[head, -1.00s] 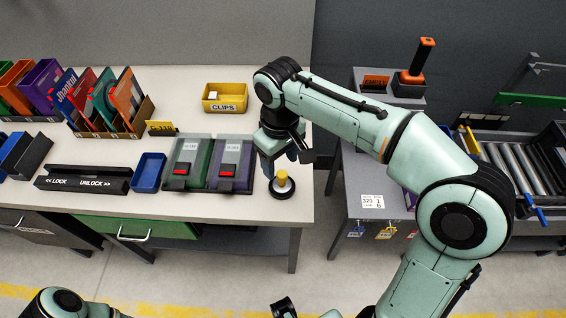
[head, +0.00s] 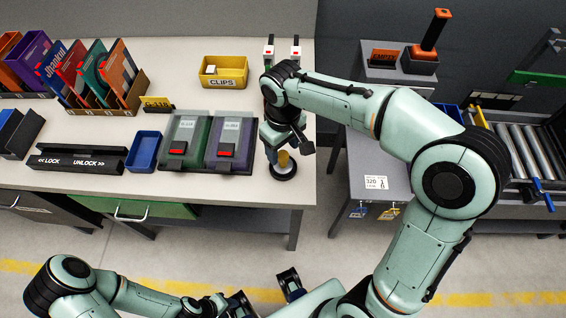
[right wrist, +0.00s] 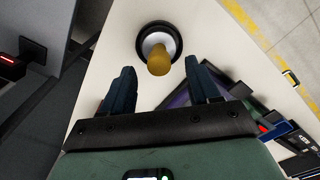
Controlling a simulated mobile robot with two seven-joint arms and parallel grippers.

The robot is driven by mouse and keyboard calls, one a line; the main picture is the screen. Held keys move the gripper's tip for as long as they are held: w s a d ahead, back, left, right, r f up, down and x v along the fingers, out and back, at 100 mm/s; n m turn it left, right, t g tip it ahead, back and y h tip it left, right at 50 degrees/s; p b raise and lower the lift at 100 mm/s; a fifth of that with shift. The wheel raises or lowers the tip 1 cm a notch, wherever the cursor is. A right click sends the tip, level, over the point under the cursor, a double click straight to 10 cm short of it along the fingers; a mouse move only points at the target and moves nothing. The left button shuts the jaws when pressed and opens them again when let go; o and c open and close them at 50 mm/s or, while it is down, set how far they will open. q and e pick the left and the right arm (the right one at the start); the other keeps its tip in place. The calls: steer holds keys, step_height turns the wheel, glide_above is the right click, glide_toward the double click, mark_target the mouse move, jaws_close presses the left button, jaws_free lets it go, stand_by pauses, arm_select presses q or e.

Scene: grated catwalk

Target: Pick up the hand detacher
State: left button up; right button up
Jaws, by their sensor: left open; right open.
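The likely hand detacher is a small piece with a yellow knob and a round black base (head: 284,173), standing upright at the table's front right corner. It also shows in the right wrist view (right wrist: 157,42), its yellow knob toward the camera. My right gripper (head: 281,158) is right at it in the head view and partly hides it. In the right wrist view the open dark blue fingers (right wrist: 160,68) appear on either side of the knob, with gaps. Contact is not visible. My left gripper (head: 290,285) is low in the head view, away from the table and partly out of frame.
Two clamshell cases (head: 228,140), a blue tray (head: 144,151) and a black lock bar (head: 78,160) stand left of the piece. A yellow clips bin (head: 223,72) stands behind. A grey cabinet (head: 372,160) and roller conveyor (head: 515,150) are right, across a gap.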

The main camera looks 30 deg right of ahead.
mark_target(283, 154)
step_height(283, 154, down, 4)
steer(key=shift+f, duration=0.15)
steer(key=shift+w, duration=0.1)
jaws_close()
arm_select(q)
steer(key=shift+f, duration=0.25)
arm_select(e)
steer(key=shift+r, duration=0.2)
